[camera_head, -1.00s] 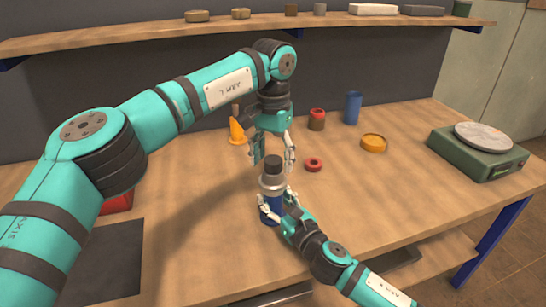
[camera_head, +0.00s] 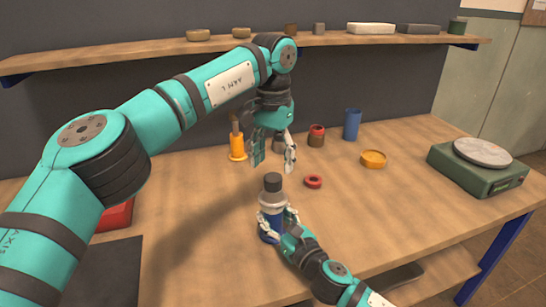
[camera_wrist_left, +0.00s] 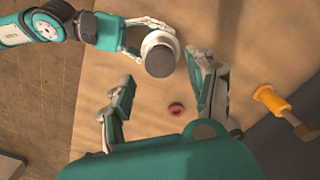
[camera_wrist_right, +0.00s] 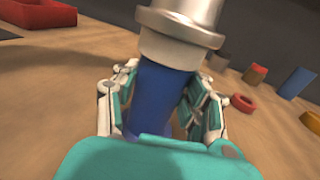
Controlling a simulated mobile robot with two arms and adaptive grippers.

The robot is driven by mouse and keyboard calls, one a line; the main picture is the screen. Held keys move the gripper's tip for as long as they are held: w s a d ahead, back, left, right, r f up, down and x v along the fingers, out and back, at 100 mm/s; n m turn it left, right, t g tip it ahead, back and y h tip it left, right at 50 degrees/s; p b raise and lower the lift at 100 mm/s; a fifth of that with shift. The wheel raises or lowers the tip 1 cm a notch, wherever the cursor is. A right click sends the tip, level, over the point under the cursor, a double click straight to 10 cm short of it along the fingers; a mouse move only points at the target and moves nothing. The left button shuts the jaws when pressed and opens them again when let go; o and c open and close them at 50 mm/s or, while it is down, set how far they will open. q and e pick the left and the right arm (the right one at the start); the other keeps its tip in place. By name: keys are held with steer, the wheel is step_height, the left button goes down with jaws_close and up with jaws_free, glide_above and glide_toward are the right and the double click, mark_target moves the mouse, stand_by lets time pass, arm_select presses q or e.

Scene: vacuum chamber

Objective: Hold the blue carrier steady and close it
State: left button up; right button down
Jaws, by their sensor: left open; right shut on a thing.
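The blue carrier (camera_head: 268,236) stands upright on the bench. A silver top (camera_head: 271,203) with a dark knob (camera_head: 272,182) sits on it; how tightly it is seated I cannot tell. My right gripper (camera_wrist_right: 160,105) is shut around the blue body, below a pale band and the silver rim. My left gripper (camera_head: 271,160) is open and empty, pointing down above the carrier and apart from it. In the left wrist view the dark knob (camera_wrist_left: 160,60) shows from above, near the gap between my left fingers.
A red ring (camera_head: 313,181) lies right of the carrier. Behind are an orange holder (camera_head: 237,147), a brown jar with a red top (camera_head: 316,137), a blue cup (camera_head: 352,124) and an orange dish (camera_head: 373,159). A green scale (camera_head: 478,169) stands at right. A red tray (camera_head: 115,216) is at left.

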arm_select(q)
steer(key=n, duration=0.7)
steer(key=shift+r, duration=0.25)
steer(key=n, duration=0.7)
steer(key=shift+r+n, duration=0.2)
steer(key=shift+n, duration=0.1)
steer(key=n, duration=0.7)
steer(key=shift+r, duration=0.25)
steer(key=n, duration=0.5)
steer(key=shift+r+n, duration=0.15)
steer(key=shift+n, duration=0.15)
steer(key=n, duration=0.4)
steer(key=shift+r+n, duration=0.15)
steer(key=shift+n, duration=0.15)
steer(key=n, duration=0.5)
steer(key=shift+r, duration=0.15)
steer(key=n, duration=0.4)
steer(key=shift+r+n, duration=0.1)
steer(key=shift+n, duration=0.2)
steer(key=n, duration=0.3)
steer(key=shift+r+n, duration=0.15)
steer(key=shift+n, duration=0.25)
